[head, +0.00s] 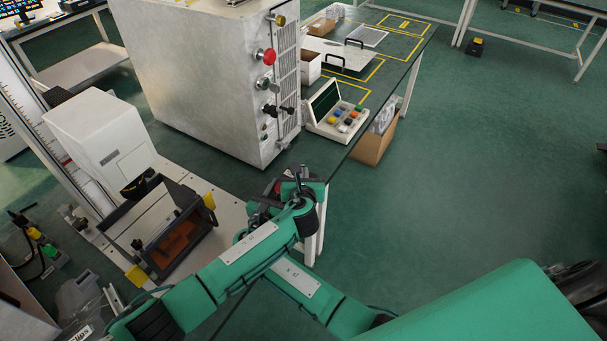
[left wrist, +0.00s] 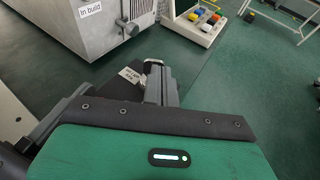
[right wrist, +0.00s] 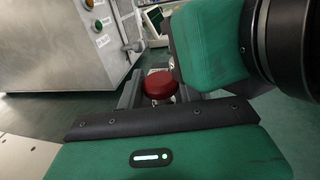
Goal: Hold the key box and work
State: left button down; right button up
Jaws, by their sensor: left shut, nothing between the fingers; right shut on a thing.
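A red, round-topped piece (right wrist: 160,84) sits between the fingers of my right gripper (right wrist: 158,98), which is shut on it. The same red shows small in the head view (head: 281,186), partly covered by the grippers. My left gripper (left wrist: 154,82) is shut and empty, close beside the right one. A dark piece with a white label (left wrist: 131,76) lies against its fingers in the left wrist view. I cannot tell whether this dark piece and the red piece are one key box. In the head view my left gripper (head: 290,188) is by the table edge, near the cabinet.
A large grey cabinet (head: 200,85) with a red button (head: 266,57) and knobs stands behind the grippers. A console with coloured buttons (head: 338,115) is on the table. A clear-windowed box (head: 160,228) stands at left. Open floor (head: 470,170) lies at right.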

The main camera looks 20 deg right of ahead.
pick_arm(q)
jog(key=shift+w+d+r, duration=0.25)
jog(key=shift+d, duration=0.15)
pick_arm(e)
jog(key=shift+s+a+r, duration=0.1)
jog(key=shift+s+a, duration=0.1)
pick_arm(q)
jog(key=shift+d+r, duration=0.1)
jog(key=shift+d, duration=0.35)
pick_arm(e)
jog(key=shift+a, duration=0.15)
pick_arm(q)
jog(key=shift+w+f, duration=0.2)
pick_arm(e)
jog(key=shift+w, duration=0.15)
pick_arm(q)
jog(key=shift+w+d, duration=0.15)
jog(key=shift+d, duration=0.1)
pick_arm(e)
jog(key=shift+d, duration=0.35)
pick_arm(q)
jog(key=shift+w+d+f, duration=0.1)
jog(key=shift+w+d, duration=0.25)
jog(key=shift+d, duration=0.05)
jog(key=shift+a, duration=0.1)
dwell(0.6)
